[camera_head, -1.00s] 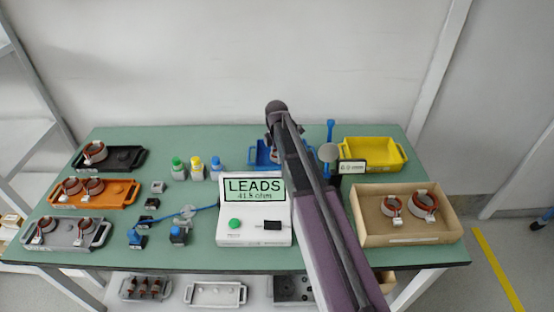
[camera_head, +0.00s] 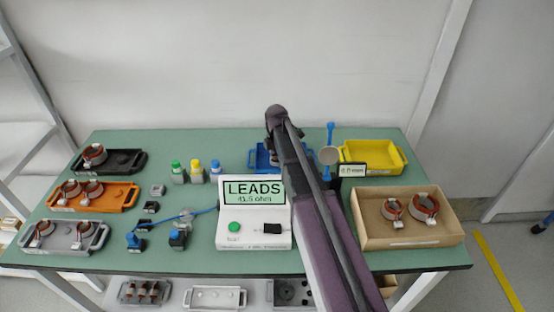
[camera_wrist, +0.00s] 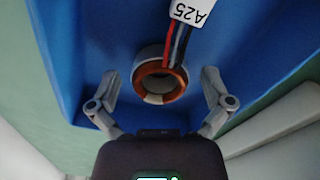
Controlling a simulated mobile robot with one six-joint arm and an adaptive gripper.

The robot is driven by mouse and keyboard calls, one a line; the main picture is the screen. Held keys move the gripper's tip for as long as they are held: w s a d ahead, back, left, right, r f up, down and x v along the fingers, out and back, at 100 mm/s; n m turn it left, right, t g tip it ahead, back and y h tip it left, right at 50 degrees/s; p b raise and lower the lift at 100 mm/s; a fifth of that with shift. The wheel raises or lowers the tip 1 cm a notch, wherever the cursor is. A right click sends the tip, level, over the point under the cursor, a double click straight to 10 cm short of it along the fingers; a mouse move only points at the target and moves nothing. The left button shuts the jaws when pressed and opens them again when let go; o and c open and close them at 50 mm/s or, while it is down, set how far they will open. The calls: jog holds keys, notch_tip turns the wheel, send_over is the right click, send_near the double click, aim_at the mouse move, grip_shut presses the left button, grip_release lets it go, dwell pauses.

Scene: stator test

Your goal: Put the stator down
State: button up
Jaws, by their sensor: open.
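The stator (camera_wrist: 142,82), a copper-wound ring with a pale rim, sits on the blue tray (camera_wrist: 75,50) in the wrist view. In the head view the blue tray (camera_head: 256,160) stands at the back of the table, partly behind my arm. My arm largely hides the stator and gripper there.
A yellow tray (camera_head: 388,146) stands right of the blue one. A cardboard box (camera_head: 372,235) with two stators is at the front right. The tester (camera_head: 254,238) reads LEADS. Black, orange and grey trays hold stators at left. Colored bottles stand near the middle.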

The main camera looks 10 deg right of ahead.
jog(key=shift+r, duration=0.1)
notch_tip(320, 180, up, 12)
jog(key=p, duration=1.2)
dwell(0.9)
jog(key=s+m, duration=2)
jog(key=s, duration=0.2)
jog(key=shift+d, duration=0.15)
jog(key=shift+s, duration=0.1)
dwell(0.5)
